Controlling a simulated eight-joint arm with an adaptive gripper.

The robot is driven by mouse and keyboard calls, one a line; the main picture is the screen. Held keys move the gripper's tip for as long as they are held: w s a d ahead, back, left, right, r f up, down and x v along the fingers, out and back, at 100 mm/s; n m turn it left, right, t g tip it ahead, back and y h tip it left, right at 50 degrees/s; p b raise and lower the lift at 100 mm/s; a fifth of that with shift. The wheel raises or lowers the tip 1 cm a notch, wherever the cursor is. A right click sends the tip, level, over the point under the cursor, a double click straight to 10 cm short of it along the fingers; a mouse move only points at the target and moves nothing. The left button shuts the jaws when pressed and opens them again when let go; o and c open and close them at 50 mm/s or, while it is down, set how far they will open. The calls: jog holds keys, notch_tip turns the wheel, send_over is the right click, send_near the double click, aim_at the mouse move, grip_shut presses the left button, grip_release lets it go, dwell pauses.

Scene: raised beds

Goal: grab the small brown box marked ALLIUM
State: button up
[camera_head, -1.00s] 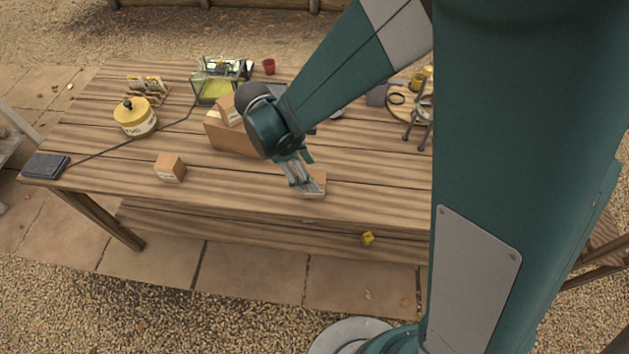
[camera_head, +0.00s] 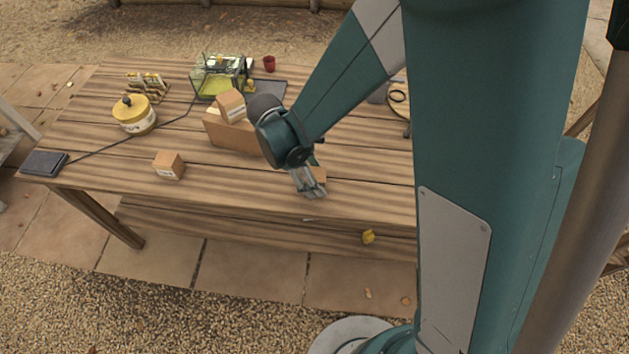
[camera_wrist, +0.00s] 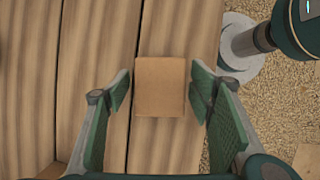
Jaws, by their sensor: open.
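A small brown box (camera_wrist: 160,87) lies between the two open fingers of my gripper (camera_wrist: 160,92) in the wrist view, with a gap on each side. Its plain top shows and no marking is visible. In the head view this box (camera_head: 319,174) is mostly hidden behind my gripper (camera_head: 309,187), near the table's front edge. A second small brown box (camera_head: 169,166) stands front left with a pale label. A third (camera_head: 231,106), also labelled, sits on a larger brown box (camera_head: 228,133). I cannot read any label, so I cannot tell which is marked ALLIUM.
The wooden table (camera_head: 240,188) is clear around the front middle. A yellow lidded pot (camera_head: 134,115), a dark pad (camera_head: 44,163) with a cable, a glass case (camera_head: 214,83) and a red cup (camera_head: 269,63) stand farther left and back. A yellow object (camera_head: 368,237) lies below the front edge.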

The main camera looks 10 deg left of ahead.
dwell(0.4)
jog(key=c, duration=1.1)
jog(key=shift+o, duration=0.2)
jog(key=shift+r, duration=0.15)
jog(key=shift+r+p, duration=0.85)
jog(key=shift+r, duration=4)
